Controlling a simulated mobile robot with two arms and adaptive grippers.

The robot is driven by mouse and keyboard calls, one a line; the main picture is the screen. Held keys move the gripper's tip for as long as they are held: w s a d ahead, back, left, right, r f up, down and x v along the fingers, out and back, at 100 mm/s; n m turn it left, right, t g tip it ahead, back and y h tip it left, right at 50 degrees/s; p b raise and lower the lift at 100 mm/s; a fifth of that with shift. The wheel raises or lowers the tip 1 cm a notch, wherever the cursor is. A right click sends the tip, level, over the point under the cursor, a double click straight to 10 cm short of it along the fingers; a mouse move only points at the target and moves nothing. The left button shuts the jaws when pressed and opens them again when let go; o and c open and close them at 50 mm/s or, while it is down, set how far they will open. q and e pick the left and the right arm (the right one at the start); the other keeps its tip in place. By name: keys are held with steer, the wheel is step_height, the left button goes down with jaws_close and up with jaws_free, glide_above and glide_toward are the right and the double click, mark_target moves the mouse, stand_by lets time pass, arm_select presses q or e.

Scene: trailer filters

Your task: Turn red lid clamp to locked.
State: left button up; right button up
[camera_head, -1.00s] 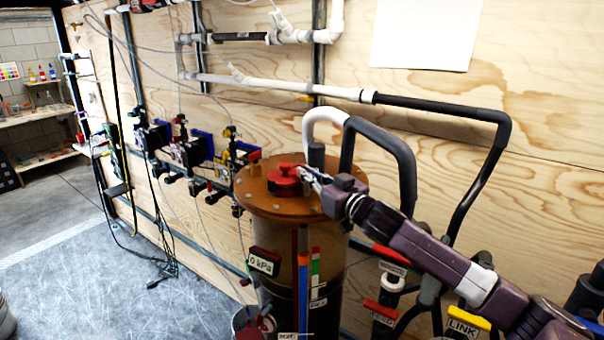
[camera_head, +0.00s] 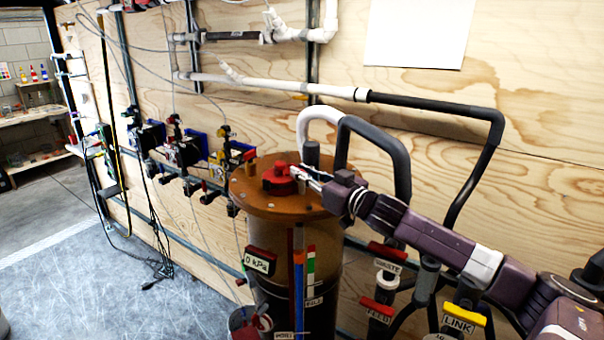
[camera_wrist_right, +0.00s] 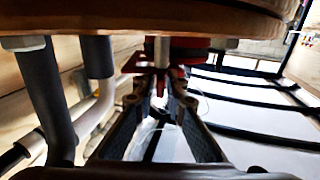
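The red lid clamp (camera_head: 280,180) sits on top of the round orange-brown lid (camera_head: 262,205) of a dark cylindrical filter vessel. My right gripper (camera_head: 308,178) reaches in from the right, with its fingertips at the clamp's right side. In the right wrist view, a narrow red part of the clamp (camera_wrist_right: 160,84) lies between the fingertips (camera_wrist_right: 160,96), and the lid (camera_wrist_right: 160,14) fills the top edge. Whether the fingers press on the red part is too small and dark to tell. My left gripper is not in view.
A grey hose loop (camera_head: 385,140) rises close behind my right wrist. Red FEED (camera_head: 378,308) and yellow LINK (camera_head: 464,316) handles stand below my right arm. A 0 kPa gauge (camera_head: 258,262) hangs on the vessel's front.

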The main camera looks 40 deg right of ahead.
steer(key=shift+o, duration=1)
steer(key=shift+s+r, duration=0.1)
steer(key=shift+s, duration=0.6)
steer(key=s, duration=1)
steer(key=shift+s+d, duration=0.35)
steer(key=shift+s, duration=0.05)
